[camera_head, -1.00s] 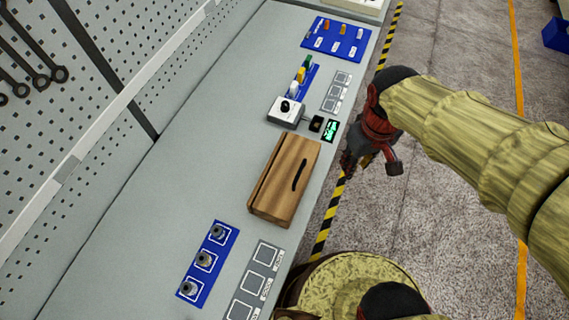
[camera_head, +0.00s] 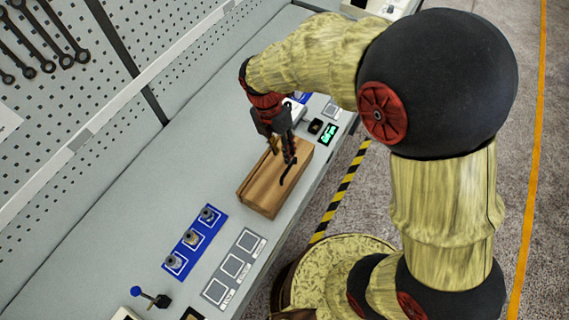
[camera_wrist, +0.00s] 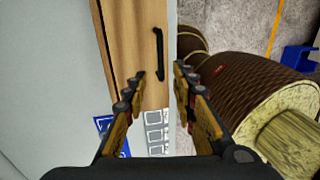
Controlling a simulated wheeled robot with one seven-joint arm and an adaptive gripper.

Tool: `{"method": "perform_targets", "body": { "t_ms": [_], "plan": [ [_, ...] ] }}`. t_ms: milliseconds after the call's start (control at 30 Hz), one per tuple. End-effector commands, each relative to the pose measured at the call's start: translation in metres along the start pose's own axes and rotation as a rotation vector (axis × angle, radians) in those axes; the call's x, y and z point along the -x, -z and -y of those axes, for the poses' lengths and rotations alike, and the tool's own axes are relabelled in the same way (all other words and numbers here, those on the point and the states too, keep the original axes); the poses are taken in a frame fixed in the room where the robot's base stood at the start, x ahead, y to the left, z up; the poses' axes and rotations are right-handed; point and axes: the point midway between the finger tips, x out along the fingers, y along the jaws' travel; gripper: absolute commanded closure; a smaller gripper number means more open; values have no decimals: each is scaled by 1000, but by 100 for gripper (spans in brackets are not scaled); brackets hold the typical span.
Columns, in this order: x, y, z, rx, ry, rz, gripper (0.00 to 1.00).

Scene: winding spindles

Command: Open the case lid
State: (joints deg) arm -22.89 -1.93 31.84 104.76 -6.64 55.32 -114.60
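The wooden case (camera_head: 262,190) lies shut on the grey bench, with a black bar handle (camera_head: 288,176) on its top. In the wrist view the case (camera_wrist: 132,40) runs up the picture, and its handle (camera_wrist: 159,55) is near the right edge of its top. My gripper (camera_head: 281,155) is over the far part of the case, pointing down. In the wrist view my gripper (camera_wrist: 155,92) is open and empty, its two fingers apart. The handle appears ahead of the gap between them. The head view does not show clearly whether a finger touches the handle.
A blue mat (camera_head: 184,268) with three metal spindles and a panel of grey squares (camera_head: 248,244) lie nearer on the bench. A small green display (camera_head: 328,134) is beyond the case. A blue-knobbed lever (camera_head: 162,300) stands at the near end. The bench left of the case is clear.

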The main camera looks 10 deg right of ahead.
Motion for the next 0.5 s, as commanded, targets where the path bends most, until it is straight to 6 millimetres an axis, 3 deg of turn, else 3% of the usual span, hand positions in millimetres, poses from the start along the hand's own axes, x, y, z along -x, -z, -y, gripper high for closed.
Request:
{"method": "perform_targets", "body": {
  "t_ms": [500],
  "plan": [
    [-66, 0, 1, 6, 2, -1, 73]
  ]
}}
